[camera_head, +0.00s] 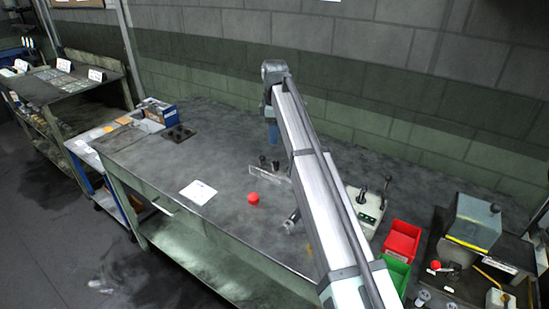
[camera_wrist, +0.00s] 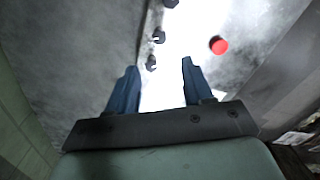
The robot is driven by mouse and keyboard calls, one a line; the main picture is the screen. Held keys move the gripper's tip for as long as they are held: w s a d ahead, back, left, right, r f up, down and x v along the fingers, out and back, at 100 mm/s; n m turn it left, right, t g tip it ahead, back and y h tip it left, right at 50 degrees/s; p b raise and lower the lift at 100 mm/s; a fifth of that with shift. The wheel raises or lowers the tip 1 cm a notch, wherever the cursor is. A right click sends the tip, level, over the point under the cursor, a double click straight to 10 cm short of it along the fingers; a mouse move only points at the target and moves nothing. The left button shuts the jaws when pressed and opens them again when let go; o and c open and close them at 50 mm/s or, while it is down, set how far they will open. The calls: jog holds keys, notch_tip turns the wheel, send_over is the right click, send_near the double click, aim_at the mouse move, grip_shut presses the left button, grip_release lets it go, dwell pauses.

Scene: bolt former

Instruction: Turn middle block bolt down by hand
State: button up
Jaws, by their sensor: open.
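In the wrist view three dark bolts stand in a row along a bright, washed-out strip that looks like the block (camera_wrist: 178,30). The middle bolt (camera_wrist: 158,36) lies just beyond my fingertips. The near bolt (camera_wrist: 151,63) appears between the fingertips of my gripper (camera_wrist: 159,64), whose two blue fingers are apart and hold nothing. In the head view the block (camera_head: 267,176) is a small pale piece on the bench with dark bolts (camera_head: 263,160) behind it. My gripper (camera_head: 271,136) points down behind the block. How far each bolt is screwed in cannot be told.
A red round piece (camera_head: 253,199) sits on the bench in front of the block. A control box with levers (camera_head: 366,205), a red bin (camera_head: 402,241) and a green bin (camera_head: 396,268) stand at right. The bench left of the block is mostly clear.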

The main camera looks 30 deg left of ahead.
aim_at(275, 162)
notch_tip(275, 162, down, 10)
jog(key=shift+f, duration=0.1)
dwell(0.4)
grip_shut()
dwell(0.4)
